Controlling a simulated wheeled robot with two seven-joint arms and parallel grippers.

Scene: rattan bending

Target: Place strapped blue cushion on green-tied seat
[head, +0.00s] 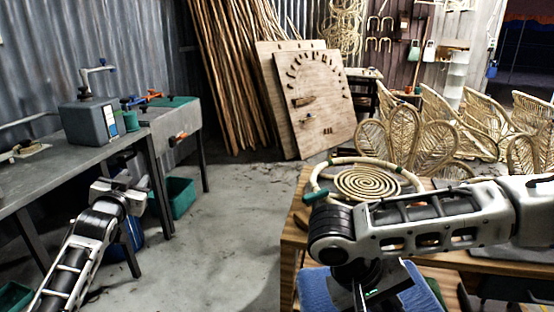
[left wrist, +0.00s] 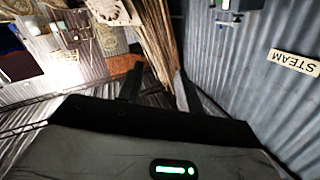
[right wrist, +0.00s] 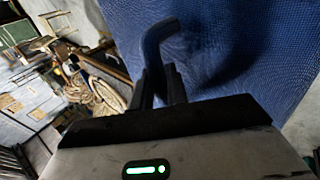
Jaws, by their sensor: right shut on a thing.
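The blue cushion (head: 318,288) shows at the bottom of the head view, partly hidden by my right gripper. In the right wrist view the woven blue cushion (right wrist: 255,50) fills the upper right. Its blue strap (right wrist: 155,38) sits between the fingertips of my right gripper (right wrist: 161,72), which is shut on it. The round rattan seat (head: 368,184) with green ties lies on the wooden table, beyond my right forearm, which hides its near part. My left gripper (head: 122,188) is beside the grey bench, and its fingers (left wrist: 158,80) are apart with nothing between them.
The wooden table (head: 294,226) has its left edge near the cushion. Several wicker chair backs (head: 432,143) stand behind it. A grey bench (head: 60,170) with a grey box (head: 88,124) is at left. A pegged board (head: 318,100) leans at the back. Bare floor lies between.

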